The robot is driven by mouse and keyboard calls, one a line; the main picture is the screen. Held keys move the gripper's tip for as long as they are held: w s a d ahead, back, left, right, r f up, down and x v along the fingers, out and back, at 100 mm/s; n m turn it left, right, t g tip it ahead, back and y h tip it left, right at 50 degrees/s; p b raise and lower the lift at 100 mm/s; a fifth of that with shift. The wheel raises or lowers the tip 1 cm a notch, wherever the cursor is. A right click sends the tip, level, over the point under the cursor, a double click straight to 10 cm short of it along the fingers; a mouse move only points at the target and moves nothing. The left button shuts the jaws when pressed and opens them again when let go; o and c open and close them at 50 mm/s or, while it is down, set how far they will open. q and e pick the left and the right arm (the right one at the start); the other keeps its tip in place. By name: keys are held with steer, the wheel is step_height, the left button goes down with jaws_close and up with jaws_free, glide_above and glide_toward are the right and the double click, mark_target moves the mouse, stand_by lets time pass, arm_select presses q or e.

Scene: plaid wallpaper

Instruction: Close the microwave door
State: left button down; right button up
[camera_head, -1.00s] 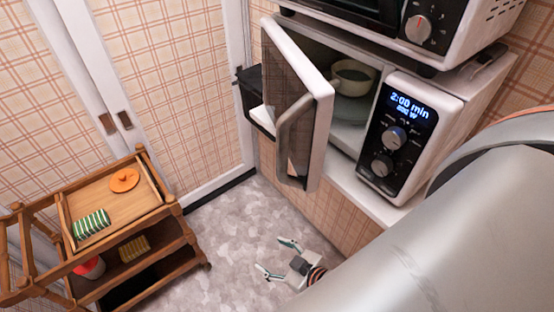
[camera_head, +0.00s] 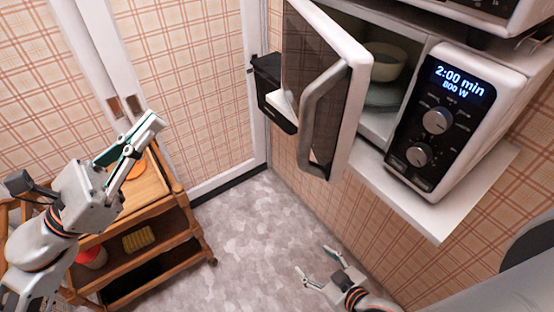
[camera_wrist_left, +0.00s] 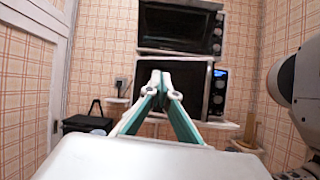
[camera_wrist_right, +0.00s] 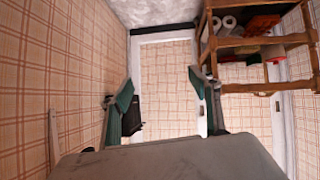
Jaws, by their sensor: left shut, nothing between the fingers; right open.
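The white microwave (camera_head: 455,115) stands at the right with its display lit. Its door (camera_head: 335,95) stands wide open, swung out to the left, with a grey curved handle (camera_head: 318,115). A pale bowl (camera_head: 388,65) sits inside. My left gripper (camera_head: 140,140) is shut and empty over the wooden cart, well left of the door and apart from it. In the left wrist view its fingertips (camera_wrist_left: 160,82) are together, with the microwave (camera_wrist_left: 216,92) ahead. My right gripper (camera_head: 318,265) is open and empty, low above the floor, below the door. It shows in the right wrist view (camera_wrist_right: 160,95).
A wooden cart (camera_head: 180,225) with several items stands at the left. A black bin-like box (camera_head: 272,90) is behind the door. Another appliance (camera_wrist_left: 180,28) sits above the microwave. The floor (camera_head: 245,240) between cart and counter is free.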

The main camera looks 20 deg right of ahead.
arm_select(q)
steer(key=s+d+m+g+b, duration=0.1)
steer(key=s+d+m+g, duration=0.35)
steer(key=m, duration=0.75)
steer(key=m+g+y+p, duration=0.4)
steer(key=m+g, duration=0.1)
steer(key=m, duration=0.5)
glide_toward(352, 145)
steer(key=shift+w+a+f, duration=0.1)
steer(key=shift+w+a, duration=0.25)
steer(key=shift+a, duration=0.25)
steer(key=shift+w+a+f, duration=0.15)
steer(key=shift+w+a, duration=0.2)
steer(key=shift+a, duration=0.25)
steer(key=shift+d+f, duration=0.15)
steer(key=shift+d, duration=0.55)
arm_select(e)
step_height(352, 145, up, 2)
steer(key=shift+a+r, duration=0.1)
steer(key=shift+a, duration=0.05)
steer(key=shift+s, duration=0.1)
